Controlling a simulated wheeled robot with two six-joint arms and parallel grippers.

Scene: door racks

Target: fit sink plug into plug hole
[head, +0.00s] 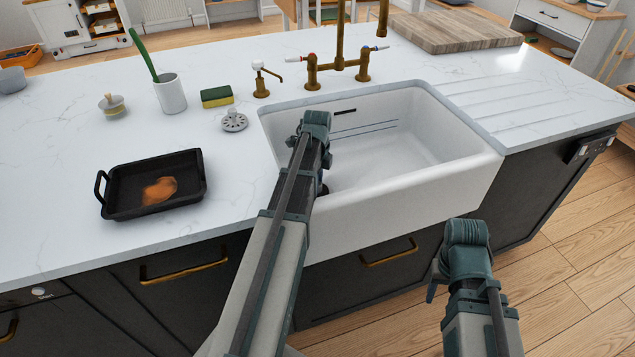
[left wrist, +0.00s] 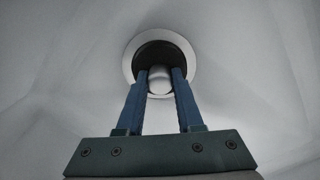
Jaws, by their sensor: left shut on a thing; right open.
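The white sink (head: 420,192) is set into the counter. In the left wrist view, a pale ring of the plug hole (left wrist: 188,48) shows in the sink floor. The sink plug (left wrist: 158,50) is a dark disc with a pale knob, lined up with the ring. My left gripper (left wrist: 160,78) is shut on the plug's knob, pointing at the hole. I cannot tell whether the plug is in the hole or just above it. In the head view my left arm hides plug and hole. My right gripper (head: 433,286) is low in front of the cabinets, empty and open.
Brass taps (head: 338,66) stand behind the sink. A metal strainer (head: 234,121), a sponge (head: 217,97), a white cup (head: 170,94) and a black pan (head: 118,205) are on the counter to the left. A wooden board (head: 455,32) lies at the back right.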

